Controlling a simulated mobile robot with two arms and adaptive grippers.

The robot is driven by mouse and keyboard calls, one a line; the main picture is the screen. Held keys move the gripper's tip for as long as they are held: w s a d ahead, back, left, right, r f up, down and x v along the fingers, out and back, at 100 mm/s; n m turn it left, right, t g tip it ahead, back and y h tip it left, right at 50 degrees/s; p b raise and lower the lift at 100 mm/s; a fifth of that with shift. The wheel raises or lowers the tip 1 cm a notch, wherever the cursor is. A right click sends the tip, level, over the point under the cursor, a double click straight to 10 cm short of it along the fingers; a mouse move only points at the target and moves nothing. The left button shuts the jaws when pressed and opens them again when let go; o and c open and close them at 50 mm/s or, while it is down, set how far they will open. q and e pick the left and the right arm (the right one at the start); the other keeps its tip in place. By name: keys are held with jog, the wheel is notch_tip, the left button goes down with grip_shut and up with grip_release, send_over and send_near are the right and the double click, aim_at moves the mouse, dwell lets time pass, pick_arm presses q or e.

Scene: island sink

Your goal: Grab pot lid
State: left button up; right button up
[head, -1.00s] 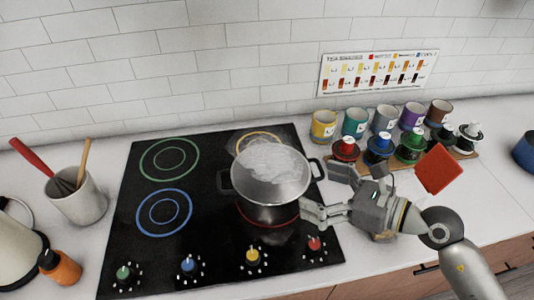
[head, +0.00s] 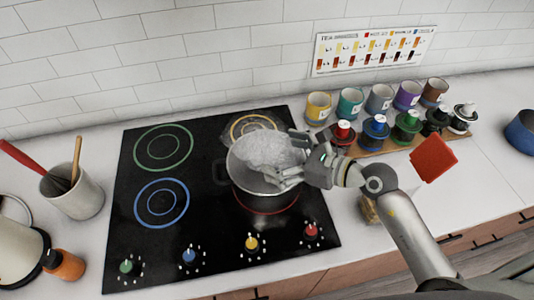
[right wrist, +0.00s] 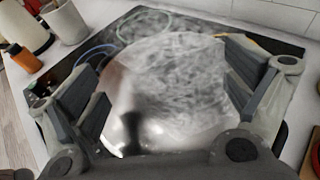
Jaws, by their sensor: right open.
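A silver pot (head: 262,190) with dark side handles stands on the red-ringed front right burner. Whitish, cloudy steam or bubbling covers its top, so I cannot tell whether a clear lid lies on it. A faint translucent shape (head: 247,122) shows behind the pot over the yellow-ringed rear burner; I cannot tell what it is. My right gripper (head: 289,158) is open at the pot's right rim. In the right wrist view its fingers (right wrist: 165,75) are spread wide on both sides of the cloudy pot top, with nothing clamped between them. My left gripper is not in view.
The black cooktop (head: 135,245) has coloured knobs along its front. Several mugs (head: 351,105) and coloured-lid jars (head: 376,131) stand at the back right. A red square (head: 434,158) is near my right arm. A utensil crock (head: 73,192) and an orange bottle (head: 65,265) are left.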

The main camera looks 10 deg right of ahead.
aim_at(269, 151)
jog(key=shift+r+p+x, duration=0.1)
jog(key=shift+p+x, duration=0.05)
jog(key=shift+x, duration=0.4)
jog(key=shift+r+p+x, duration=0.15)
jog(key=shift+x, duration=0.45)
jog(key=shift+w+a+f, duration=0.2)
jog(key=shift+w, duration=0.1)
jog(key=shift+f, duration=0.1)
jog(key=c, duration=0.5)
jog(key=shift+s, duration=0.15)
jog(key=c, duration=1.4)
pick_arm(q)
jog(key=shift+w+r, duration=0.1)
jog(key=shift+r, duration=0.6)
pick_arm(e)
jog(key=shift+f, duration=0.1)
grip_shut()
